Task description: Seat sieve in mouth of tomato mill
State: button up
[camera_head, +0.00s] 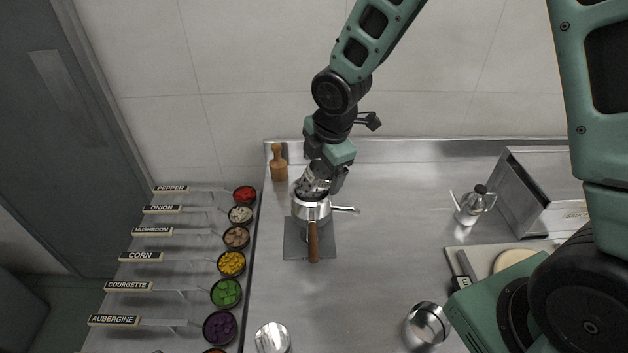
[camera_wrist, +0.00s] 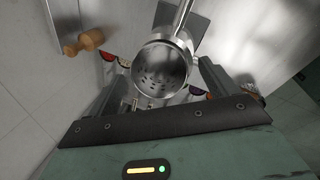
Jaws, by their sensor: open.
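The tomato mill (camera_head: 311,210) is a round metal body with a wooden handle and a metal side arm. It stands at a grey square plate on the counter. The sieve (camera_head: 314,180), a shiny perforated metal cup, is at the mill's mouth and looks tilted in the head view. Its lower end meets the mouth there; how deep it sits is hidden. My gripper (camera_head: 325,184) is above the mill at the sieve. In the wrist view the perforated sieve (camera_wrist: 158,72) lies between the spread fingers of my gripper (camera_wrist: 162,84), which is open; contact cannot be told.
A wooden pestle-like tool (camera_head: 278,162) stands at the back left. Labelled bowls of chopped vegetables (camera_head: 231,263) line the left edge. A moka pot (camera_head: 474,204), a metal box (camera_head: 530,195) and a board (camera_head: 487,257) are right. Metal cups (camera_head: 427,323) stand in front. The middle counter is clear.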

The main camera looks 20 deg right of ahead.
jog(key=shift+w+f, duration=0.1)
jog(key=shift+f, duration=0.35)
jog(key=c, duration=1.2)
jog(key=shift+r, duration=0.15)
